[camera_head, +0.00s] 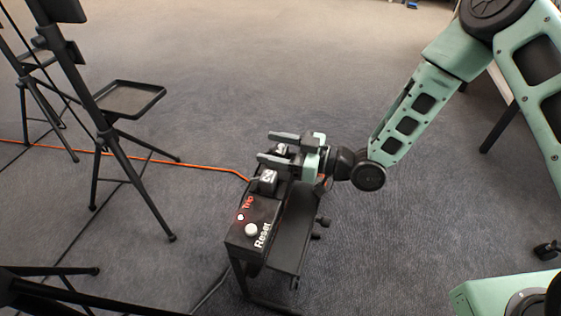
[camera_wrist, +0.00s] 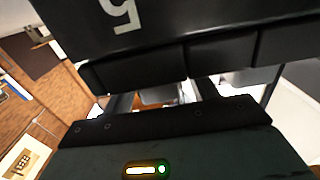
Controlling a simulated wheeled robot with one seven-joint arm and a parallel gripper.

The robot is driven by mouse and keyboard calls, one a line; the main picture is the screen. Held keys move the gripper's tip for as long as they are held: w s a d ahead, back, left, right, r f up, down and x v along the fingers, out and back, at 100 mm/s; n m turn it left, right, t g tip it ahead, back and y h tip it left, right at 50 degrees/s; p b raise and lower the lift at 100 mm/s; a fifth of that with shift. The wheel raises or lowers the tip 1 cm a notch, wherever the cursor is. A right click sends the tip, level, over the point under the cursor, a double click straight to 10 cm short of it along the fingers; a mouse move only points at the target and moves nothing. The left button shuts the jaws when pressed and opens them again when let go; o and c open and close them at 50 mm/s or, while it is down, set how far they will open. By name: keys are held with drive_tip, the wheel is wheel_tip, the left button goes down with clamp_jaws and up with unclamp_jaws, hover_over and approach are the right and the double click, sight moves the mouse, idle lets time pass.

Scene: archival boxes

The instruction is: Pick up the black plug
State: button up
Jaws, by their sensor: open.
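Black block-like plugs with white markings sit on top of a narrow black box (camera_head: 245,225). The nearer black plug (camera_head: 264,183) stands just in front of my gripper. Another black plug (camera_head: 282,150) shows between the gripper's fingers, partly hidden by them. I cannot tell which one the task means. My gripper (camera_head: 266,147) is open, its fingers pointing left over the box's far end, with no grasp visible. In the wrist view a large black surface with a white "5" (camera_wrist: 120,14) fills the top, close to my gripper (camera_wrist: 162,98), whose fingertips are hidden.
Black tripods, one with a tray (camera_head: 122,97), stand left. Carpet behind is clear.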

drive_tip(key=shift+w+a, duration=0.1)
drive_tip(key=shift+a, duration=0.2)
drive_tip(key=c, duration=1.1)
drive_tip(key=shift+r, duration=0.1)
